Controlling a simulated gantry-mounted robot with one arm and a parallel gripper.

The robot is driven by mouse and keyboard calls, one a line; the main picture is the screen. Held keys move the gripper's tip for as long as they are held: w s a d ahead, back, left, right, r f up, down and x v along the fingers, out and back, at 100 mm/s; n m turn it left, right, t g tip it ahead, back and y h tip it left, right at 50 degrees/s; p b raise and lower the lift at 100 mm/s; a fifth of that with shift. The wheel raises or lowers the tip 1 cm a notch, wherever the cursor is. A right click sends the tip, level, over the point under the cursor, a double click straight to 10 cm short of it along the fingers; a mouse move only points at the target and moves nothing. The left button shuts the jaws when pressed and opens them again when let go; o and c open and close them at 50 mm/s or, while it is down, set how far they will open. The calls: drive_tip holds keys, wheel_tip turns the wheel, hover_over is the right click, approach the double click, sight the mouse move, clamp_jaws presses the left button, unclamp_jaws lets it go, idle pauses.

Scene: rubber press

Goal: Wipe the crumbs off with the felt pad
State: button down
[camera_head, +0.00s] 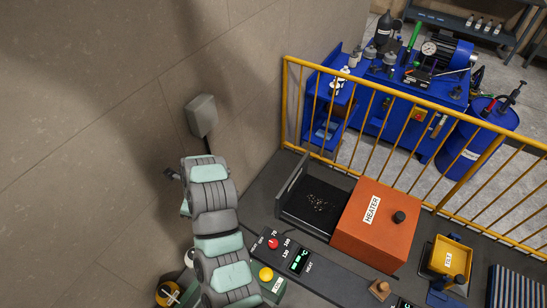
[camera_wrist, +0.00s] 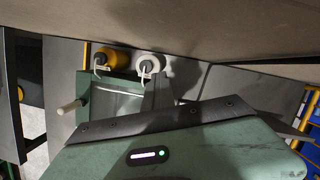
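The crumbs (camera_head: 318,203) are small pale specks scattered on a dark flat plate (camera_head: 297,216) beside the orange heater box (camera_head: 375,228) in the head view. A yellow open-topped container (camera_head: 451,253) with a small white label, seemingly reading FELT, stands right of the heater. I cannot clearly make out the felt pad. My arm rises at the left, well away from the crumbs and the container. My gripper (camera_wrist: 185,130) shows only in part in the wrist view, with a green housing and dark metal edge. Its fingertips and opening are unclear, and I see no pad held.
A control strip with a red knob (camera_head: 273,243) and display (camera_head: 299,261) lies in front of the plate. A yellow railing (camera_head: 400,99) runs behind the bench. A grey wall (camera_head: 110,110) stands close to my arm. Yellow (camera_wrist: 117,60) and white (camera_wrist: 150,64) cylinders show in the wrist view.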

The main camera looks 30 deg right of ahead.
wheel_tip(320, 180, down, 7)
drive_tip(key=b, duration=0.3)
drive_tip(key=shift+a+r, duration=0.15)
drive_tip(key=shift+a, duration=0.2)
drive_tip(key=shift+r, duration=0.1)
